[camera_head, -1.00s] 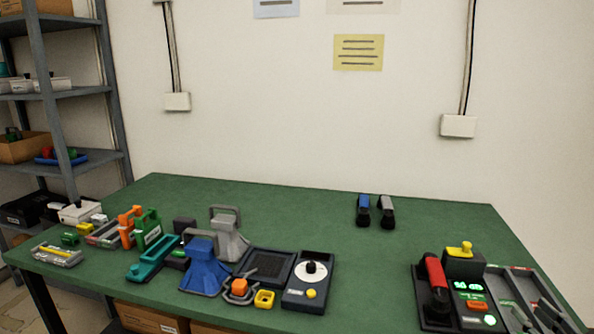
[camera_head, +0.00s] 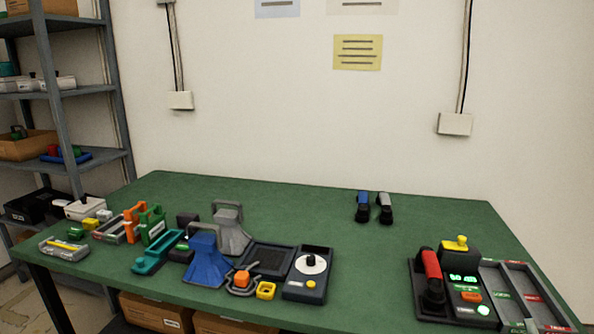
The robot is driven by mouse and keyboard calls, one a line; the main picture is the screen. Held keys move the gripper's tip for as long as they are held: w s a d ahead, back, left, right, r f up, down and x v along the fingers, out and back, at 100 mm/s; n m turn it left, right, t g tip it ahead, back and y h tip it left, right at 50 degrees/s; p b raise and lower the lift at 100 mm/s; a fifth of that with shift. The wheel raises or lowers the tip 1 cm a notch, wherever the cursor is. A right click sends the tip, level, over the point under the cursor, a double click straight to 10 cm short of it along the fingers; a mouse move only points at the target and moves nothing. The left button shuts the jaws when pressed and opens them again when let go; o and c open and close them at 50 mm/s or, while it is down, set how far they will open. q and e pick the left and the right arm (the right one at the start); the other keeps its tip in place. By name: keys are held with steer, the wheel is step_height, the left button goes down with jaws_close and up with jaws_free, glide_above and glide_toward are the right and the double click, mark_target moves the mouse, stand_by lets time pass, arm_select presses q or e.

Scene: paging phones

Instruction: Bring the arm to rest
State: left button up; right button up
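Neither of my grippers shows in the head view, and no part of my arms can be made out. The green table (camera_head: 330,225) holds a phone base at the right with a red handset (camera_head: 431,278) lying on it, green lit displays and a yellow knob (camera_head: 461,243). Beside it a grey tray (camera_head: 516,290) has compartments with green and red labels. Two small upright devices, one blue-topped (camera_head: 362,206) and one grey-topped (camera_head: 385,208), stand at the back.
On the left half stand a blue funnel-shaped object (camera_head: 204,262), a grey handled one (camera_head: 231,230), a dial box (camera_head: 309,272), a teal tool (camera_head: 158,252) and several small blocks. The table's middle is clear. A metal shelf (camera_head: 62,100) stands at the left.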

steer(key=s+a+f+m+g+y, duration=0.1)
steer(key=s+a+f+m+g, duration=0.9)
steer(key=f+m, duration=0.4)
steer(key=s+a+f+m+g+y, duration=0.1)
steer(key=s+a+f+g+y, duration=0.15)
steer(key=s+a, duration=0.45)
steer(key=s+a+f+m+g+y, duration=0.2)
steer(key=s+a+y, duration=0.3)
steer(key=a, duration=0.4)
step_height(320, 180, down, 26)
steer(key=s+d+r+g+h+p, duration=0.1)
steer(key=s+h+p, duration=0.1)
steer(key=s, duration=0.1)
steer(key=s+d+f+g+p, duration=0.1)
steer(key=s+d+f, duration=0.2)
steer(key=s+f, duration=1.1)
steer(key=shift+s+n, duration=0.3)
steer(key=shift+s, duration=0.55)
